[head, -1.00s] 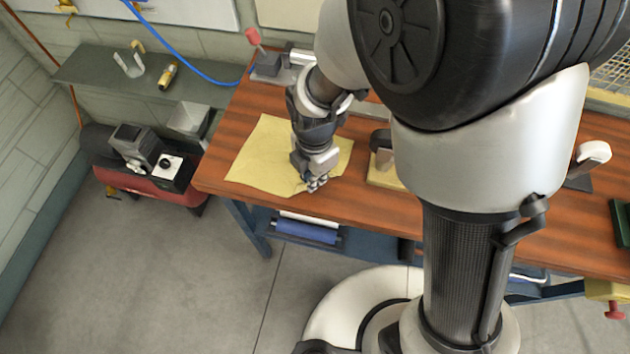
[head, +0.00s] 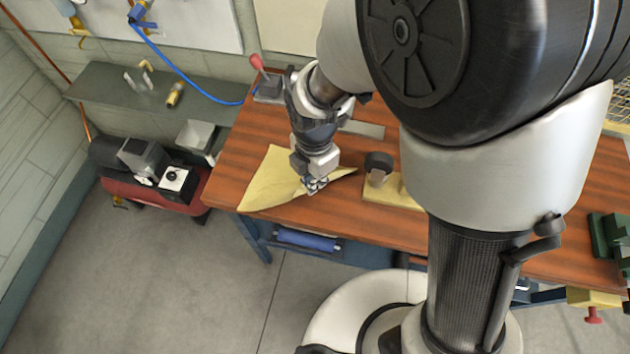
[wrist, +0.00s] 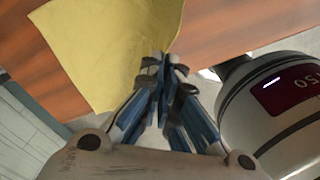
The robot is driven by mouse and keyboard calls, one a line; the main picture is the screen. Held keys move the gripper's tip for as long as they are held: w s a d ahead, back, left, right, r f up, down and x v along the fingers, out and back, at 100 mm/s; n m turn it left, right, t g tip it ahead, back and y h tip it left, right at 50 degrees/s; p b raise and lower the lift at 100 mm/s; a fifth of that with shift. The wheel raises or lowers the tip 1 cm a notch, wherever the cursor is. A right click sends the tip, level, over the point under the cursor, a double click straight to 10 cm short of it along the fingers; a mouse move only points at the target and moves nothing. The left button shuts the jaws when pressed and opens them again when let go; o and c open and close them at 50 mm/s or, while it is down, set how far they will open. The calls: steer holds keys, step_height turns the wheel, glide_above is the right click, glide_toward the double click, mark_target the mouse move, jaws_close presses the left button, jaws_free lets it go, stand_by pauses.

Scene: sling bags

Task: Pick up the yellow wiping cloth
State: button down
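The yellow wiping cloth (head: 272,184) lies on the left end of the wooden bench. It is no longer flat: its outline is narrowed and drawn toward my gripper (head: 314,188). In the wrist view the cloth (wrist: 105,45) spreads out from the fingertips, with one corner reaching between them. My gripper (wrist: 165,62) has its fingertips close together on that corner, at the bench's front edge. The exact pinch is small and partly hidden by the fingers.
The wooden bench (head: 345,220) holds a yellow block with a dark round part (head: 380,165) just right of my gripper. A red-handled tool (head: 262,75) stands behind. A red compressor (head: 150,190) sits on the floor at left. Floor in front is clear.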

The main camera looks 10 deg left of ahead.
step_height(320, 180, up, 4)
steer(key=shift+f+p, duration=0.15)
steer(key=shift+p, duration=0.8)
step_height(320, 180, up, 18)
steer(key=p, duration=1.4)
steer(key=shift+a, duration=0.1)
